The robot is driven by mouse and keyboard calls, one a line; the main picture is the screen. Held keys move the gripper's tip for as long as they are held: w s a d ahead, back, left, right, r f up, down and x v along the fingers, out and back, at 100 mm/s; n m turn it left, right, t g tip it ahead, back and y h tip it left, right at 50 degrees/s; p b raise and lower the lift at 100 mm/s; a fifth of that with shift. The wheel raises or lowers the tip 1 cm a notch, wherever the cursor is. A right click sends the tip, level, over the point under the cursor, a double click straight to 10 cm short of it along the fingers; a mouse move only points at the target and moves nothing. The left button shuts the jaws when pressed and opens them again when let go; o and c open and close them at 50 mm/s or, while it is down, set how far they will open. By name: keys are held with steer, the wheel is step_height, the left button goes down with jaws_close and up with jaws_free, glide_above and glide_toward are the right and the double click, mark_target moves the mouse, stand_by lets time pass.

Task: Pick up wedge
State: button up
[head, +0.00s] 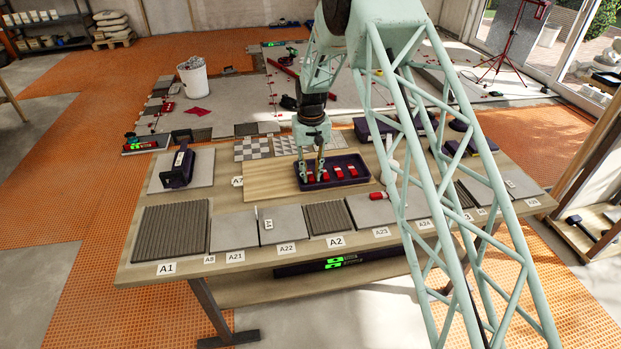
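Several small red wedges (338,172) lie in a row in a dark purple tray (362,166) on the worktable. My gripper (312,178) points down over the left end of the tray. Its two fingers are apart, with the leftmost red wedge low between or just behind them. I cannot tell whether the fingers touch it. Another small red piece (377,195), perhaps a wedge, lies outside the tray to the right, by the front row of tiles.
The worktable (140,262) holds labelled grey and ribbed tiles along its front edge. A wooden board (262,184) lies left of the tray. A dark tool (180,166) stands on a tile at left, and purple cases (470,146) lie at right.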

mark_target(311, 177)
steer(key=shift+c, duration=0.3)
steer(key=c, duration=0.4)
steer(key=shift+o, duration=0.2)
steer(key=shift+r, duration=0.15)
steer(key=shift+r+p, duration=0.5)
steer(key=shift+r, duration=1.15)
steer(key=s, duration=0.5)
steer(key=s+d+r+p, duration=0.1)
steer(key=s, duration=0.4)
steer(key=s+d, duration=0.1)
steer(key=s, duration=0.4)
steer(key=shift+s+d+r+p, duration=0.2)
steer(key=shift+s+p, duration=0.15)
steer(key=shift+s, duration=0.05)
